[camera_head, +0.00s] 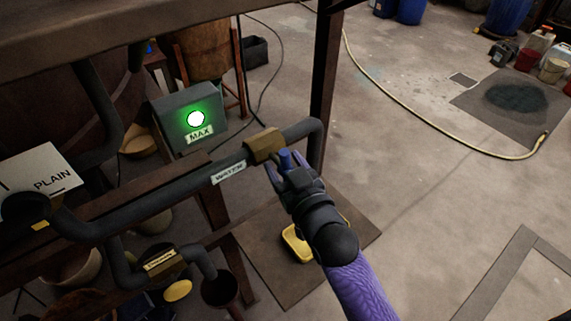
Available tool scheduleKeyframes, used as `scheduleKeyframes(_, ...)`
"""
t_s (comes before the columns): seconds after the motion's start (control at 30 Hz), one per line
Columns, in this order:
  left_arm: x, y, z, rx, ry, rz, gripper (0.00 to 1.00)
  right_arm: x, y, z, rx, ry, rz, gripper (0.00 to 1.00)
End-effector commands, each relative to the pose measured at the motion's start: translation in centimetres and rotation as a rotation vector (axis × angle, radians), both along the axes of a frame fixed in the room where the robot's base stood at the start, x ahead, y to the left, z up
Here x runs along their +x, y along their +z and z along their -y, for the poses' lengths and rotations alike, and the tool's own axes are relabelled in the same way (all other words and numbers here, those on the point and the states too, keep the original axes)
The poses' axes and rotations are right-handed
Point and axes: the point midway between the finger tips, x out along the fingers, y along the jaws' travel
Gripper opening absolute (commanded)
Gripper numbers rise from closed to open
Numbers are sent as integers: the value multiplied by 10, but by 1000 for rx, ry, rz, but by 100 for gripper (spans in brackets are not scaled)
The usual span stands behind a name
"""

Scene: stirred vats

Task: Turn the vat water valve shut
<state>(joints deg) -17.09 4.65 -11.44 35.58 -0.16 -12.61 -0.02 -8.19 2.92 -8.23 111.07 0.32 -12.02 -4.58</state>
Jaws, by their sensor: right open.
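The water valve is a brass-coloured block (264,146) on a dark pipe, beside a white label (229,172) that seems to read WATER. A blue handle (286,160) stands at the block's right side. My right gripper (284,167) is at this handle, its jaws open with one finger on either side of it. Whether the fingers touch the handle cannot be told. The gripper hides the handle's lower part. My left gripper is not in view.
A grey box with a lit green lamp (195,119) marked MAX stands behind the pipe. A second brass block (163,262) sits on a lower pipe over a dark funnel (220,289). A dark upright post (325,80) rises behind the valve. Open floor lies right, crossed by a yellow hose (400,128).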

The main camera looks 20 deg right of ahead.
Motion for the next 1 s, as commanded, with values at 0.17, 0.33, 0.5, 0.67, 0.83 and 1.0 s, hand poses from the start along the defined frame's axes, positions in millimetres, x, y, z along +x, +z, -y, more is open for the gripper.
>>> scheduleKeyframes(0.17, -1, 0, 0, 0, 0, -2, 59, 0, 0, 0, 0, 0, 0, 33)
scheduleKeyframes(0.33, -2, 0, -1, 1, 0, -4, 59, 0, 0, 0, 0, 0, 0, 0)
scheduleKeyframes(0.5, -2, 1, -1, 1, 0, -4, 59, 0, 0, 0, 2, 0, -1, 0)
scheduleKeyframes(0.67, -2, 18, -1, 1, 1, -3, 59, 0, 5, 1, 91, 0, -36, 0)
scheduleKeyframes(0.83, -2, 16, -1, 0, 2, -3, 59, 0, 0, 2, 113, -2, -41, 0)
scheduleKeyframes(1.0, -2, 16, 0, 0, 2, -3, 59, 0, 0, 2, 113, 0, -41, 48)
